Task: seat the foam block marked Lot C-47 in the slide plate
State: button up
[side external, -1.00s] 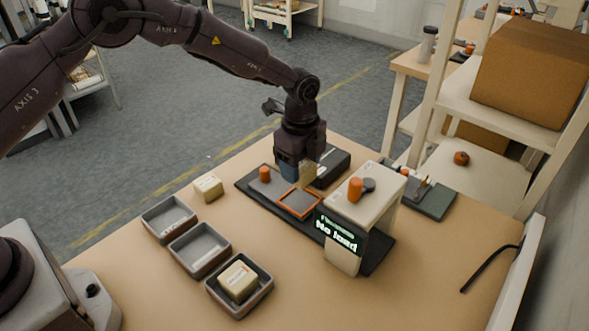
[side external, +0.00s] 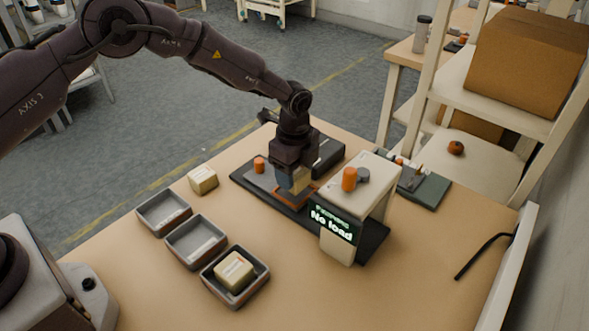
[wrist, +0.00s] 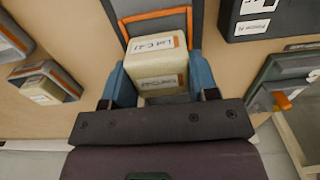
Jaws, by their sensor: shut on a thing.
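The foam block marked Lot C-47 (wrist: 160,62) is pale yellow with white labels on two faces. My gripper (wrist: 159,82) is shut on it, one blue finger on each side. In the side view my gripper (side external: 293,186) is low over the orange-rimmed slide plate (side external: 281,193), and the block (side external: 302,184) shows only partly beside the finger. The slide plate also shows beyond the block in the wrist view (wrist: 152,15). The block hides part of the plate, and I cannot tell whether its underside touches it.
A press-like fixture (side external: 352,197) stands just right of my gripper; its display reads "No load". A black box (side external: 328,156) is behind. Three grey trays (side external: 190,262) stand at left; the nearest holds another block (side external: 235,271). A loose block (side external: 203,181) sits on the open table.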

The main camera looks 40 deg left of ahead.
jog(key=shift+f, duration=0.2)
dwell(0.5)
jog(key=shift+f, duration=0.25)
jog(key=shift+f, duration=0.15)
dwell(0.3)
jog(key=shift+f, duration=0.25)
jog(key=o, duration=1.3)
jog(key=shift+r, duration=0.1)
